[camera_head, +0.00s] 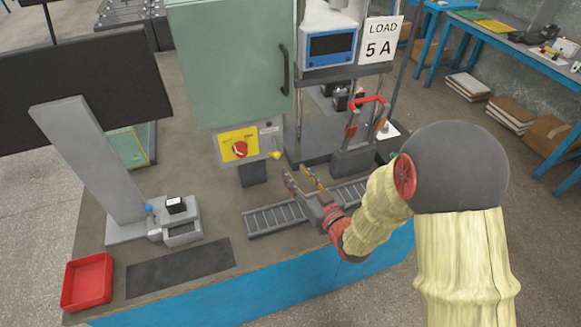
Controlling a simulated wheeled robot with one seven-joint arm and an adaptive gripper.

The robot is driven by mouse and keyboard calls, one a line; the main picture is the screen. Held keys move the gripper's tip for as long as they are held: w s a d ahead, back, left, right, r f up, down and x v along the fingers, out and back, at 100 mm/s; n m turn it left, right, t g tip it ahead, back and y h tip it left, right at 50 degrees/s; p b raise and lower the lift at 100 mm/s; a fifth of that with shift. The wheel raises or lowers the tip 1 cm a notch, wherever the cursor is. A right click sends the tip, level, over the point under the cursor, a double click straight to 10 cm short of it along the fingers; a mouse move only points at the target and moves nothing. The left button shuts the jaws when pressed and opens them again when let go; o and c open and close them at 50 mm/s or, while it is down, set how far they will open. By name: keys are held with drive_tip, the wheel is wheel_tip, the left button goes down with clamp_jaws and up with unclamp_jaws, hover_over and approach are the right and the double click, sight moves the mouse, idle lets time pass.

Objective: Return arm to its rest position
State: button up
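My arm, in a cream padded sleeve, reaches in from the lower right of the head view. My gripper (296,173) is over the small grey roller conveyor (275,218) in the middle of the bench. Its two fingers point up and left in the picture and stand apart. I see nothing clearly held between them. The gripper and its red wrist hide the middle of the conveyor. I cannot tell how high the fingers are above it.
A green cabinet (232,65) with a yellow switch panel (239,146) stands close behind my gripper. A press station with a "LOAD 5 A" sign (381,40) and red clamp handle (369,101) is behind right. A monitor, red tray (87,282) and dark mat (180,268) are left.

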drive_tip(key=shift+s+d, duration=0.15)
drive_tip(key=shift+s, duration=0.1)
idle(0.3)
drive_tip(key=s+d+r+m+g+h, duration=0.4)
drive_tip(key=d+r+h, duration=0.3)
drive_tip(key=d+r, duration=0.35)
drive_tip(key=s+d+r+g, duration=0.1)
drive_tip(key=s+r+g, duration=0.1)
drive_tip(key=s, duration=1)
drive_tip(key=s+d+r+g, duration=0.1)
drive_tip(key=s+g, duration=0.3)
drive_tip(key=s, duration=0.8)
drive_tip(key=shift+r+h+p, duration=0.4)
drive_tip(key=shift+r, duration=0.35)
drive_tip(key=shift+o, duration=0.3)
